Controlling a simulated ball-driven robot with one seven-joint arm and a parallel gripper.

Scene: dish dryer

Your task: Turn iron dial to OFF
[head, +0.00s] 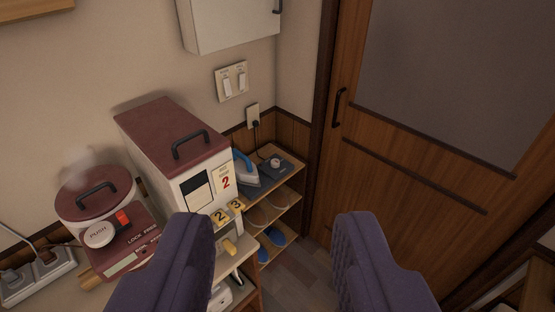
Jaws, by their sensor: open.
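The iron (245,168), blue and white, stands on a dark base on the top shelf of a small wooden rack, back in the middle. A pale round dial (275,162) sits on the dark base to the right of the iron. The dial's setting is too small to read. My gripper (284,245) is in the foreground with its two purple fingers wide apart and nothing between them. It is well short of the iron and dial, with open space between.
A white rice dispenser (200,185) with a red lid and a steaming rice cooker (95,195) stand left. A cord runs from the wall outlet (253,116) towards the shelf. A wooden door (400,150) fills the right. Bare floor (305,265) shows between my fingers.

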